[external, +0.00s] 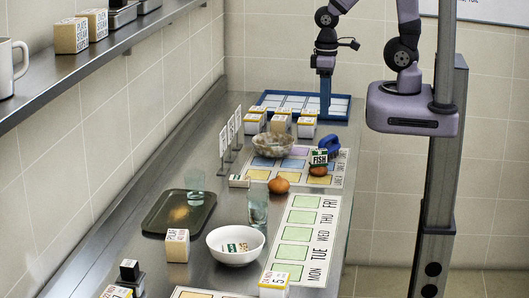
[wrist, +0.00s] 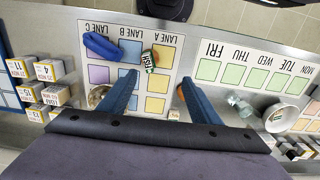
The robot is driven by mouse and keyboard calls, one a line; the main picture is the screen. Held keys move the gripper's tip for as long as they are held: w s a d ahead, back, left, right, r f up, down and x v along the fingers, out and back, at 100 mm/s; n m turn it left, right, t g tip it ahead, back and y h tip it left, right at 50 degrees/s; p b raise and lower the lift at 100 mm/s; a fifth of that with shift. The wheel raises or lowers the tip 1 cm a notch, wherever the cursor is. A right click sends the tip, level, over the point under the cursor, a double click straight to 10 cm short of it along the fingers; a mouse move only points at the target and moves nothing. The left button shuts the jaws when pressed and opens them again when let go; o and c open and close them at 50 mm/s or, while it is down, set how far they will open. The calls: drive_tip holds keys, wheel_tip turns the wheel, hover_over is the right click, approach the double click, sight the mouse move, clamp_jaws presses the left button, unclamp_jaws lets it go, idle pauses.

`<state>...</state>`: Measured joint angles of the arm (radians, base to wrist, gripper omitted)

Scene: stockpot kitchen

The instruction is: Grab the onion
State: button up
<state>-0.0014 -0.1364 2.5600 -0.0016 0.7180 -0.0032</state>
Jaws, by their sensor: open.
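The onion (external: 279,185) is round and orange-brown and sits on the counter at the near edge of the lane mat (external: 338,172). A small orange shape in the wrist view (wrist: 174,114), beside my right finger, looks like the same onion, partly hidden. My gripper (external: 325,112) is open and empty, high over the far end of the counter near the blue tray, well apart from the onion. Its two blue fingers (wrist: 158,80) are spread wide in the wrist view.
A glass (external: 258,208), white bowl (external: 235,254) and dark tray (external: 178,222) are nearer. Several boxes stand by the blue tray (external: 341,115).

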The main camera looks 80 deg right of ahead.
drive_tip(key=shift+o, duration=0.9)
drive_tip(key=n+t+h+b, duration=0.5)
drive_tip(key=n+h+b, duration=0.55)
drive_tip(key=n, duration=1.15)
hover_over(284, 185)
drive_tip(key=s+d, duration=0.2)
drive_tip(key=s, duration=0.3)
wheel_tip(284, 185, down, 16)
drive_tip(key=shift+s+d+f, duration=0.1)
drive_tip(key=shift+f, duration=0.05)
drive_tip(key=a+f+n+t, duration=0.1)
drive_tip(key=a, duration=0.1)
drive_tip(key=a+n+t+b, duration=0.1)
drive_tip(key=a+n+t, duration=0.1)
drive_tip(key=w+a+f+n+t, duration=0.1)
drive_tip(key=a+n, duration=0.1)
drive_tip(key=shift+a+f+y+b, duration=0.3)
drive_tip(key=shift+f+y+b, duration=0.05)
drive_tip(key=shift+p+x, duration=1.65)
drive_tip(key=shift+x, duration=1.4)
drive_tip(key=shift+w+d+f, duration=0.3)
drive_tip(key=shift+w+d, duration=0.1)
drive_tip(key=shift+w, duration=0.05)
